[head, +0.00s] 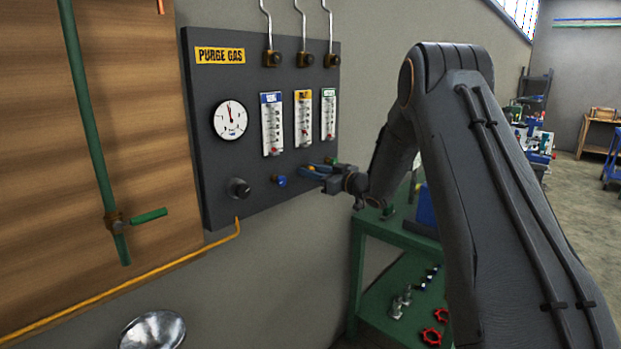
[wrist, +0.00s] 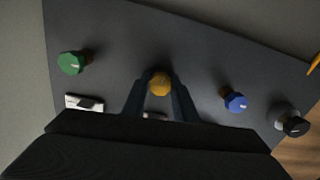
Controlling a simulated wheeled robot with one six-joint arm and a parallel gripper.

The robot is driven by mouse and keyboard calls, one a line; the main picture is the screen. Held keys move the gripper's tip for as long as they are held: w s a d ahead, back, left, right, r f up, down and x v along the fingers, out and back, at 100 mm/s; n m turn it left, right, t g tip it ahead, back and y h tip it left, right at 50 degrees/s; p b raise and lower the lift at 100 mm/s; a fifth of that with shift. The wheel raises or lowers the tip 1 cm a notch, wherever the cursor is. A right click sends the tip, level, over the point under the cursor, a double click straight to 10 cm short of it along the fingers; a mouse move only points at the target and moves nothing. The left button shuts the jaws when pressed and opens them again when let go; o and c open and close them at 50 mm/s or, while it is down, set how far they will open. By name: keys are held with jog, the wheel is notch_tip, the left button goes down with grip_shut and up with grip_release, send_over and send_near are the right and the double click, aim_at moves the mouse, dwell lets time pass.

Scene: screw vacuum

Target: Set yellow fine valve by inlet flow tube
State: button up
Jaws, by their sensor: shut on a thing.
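The yellow fine valve knob (wrist: 160,84) sits on the dark purge gas panel (head: 170,0) between my gripper's two fingers. My gripper (wrist: 160,92) is shut on this knob, one finger on each side. The inlet flow tube with the yellow label (head: 303,118) is the middle of three flow tubes, above my gripper. A small red float shows inside it, but its exact reading is too small to tell.
A blue knob (head: 280,181) and a black knob (head: 239,188) lie left of my gripper; a green knob (wrist: 71,62) is on its other side. A round gauge (head: 230,119) is on the panel's left. A green cart (head: 385,235) stands below right.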

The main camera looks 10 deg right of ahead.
jog(key=n+b, duration=0.4)
jog(key=shift+f, duration=0.1)
jog(key=shift+a+n+b, duration=0.1)
jog(key=shift+n+b, duration=1.2)
jog(key=shift+n, duration=0.3)
jog(key=o, duration=1)
jog(key=shift+o, duration=0.2)
jog(key=shift+s, duration=0.15)
jog(key=b+v, duration=0.1)
jog(key=v, duration=0.6)
jog(key=shift+s+d+b, duration=0.25)
jog(key=shift+b, duration=0.15)
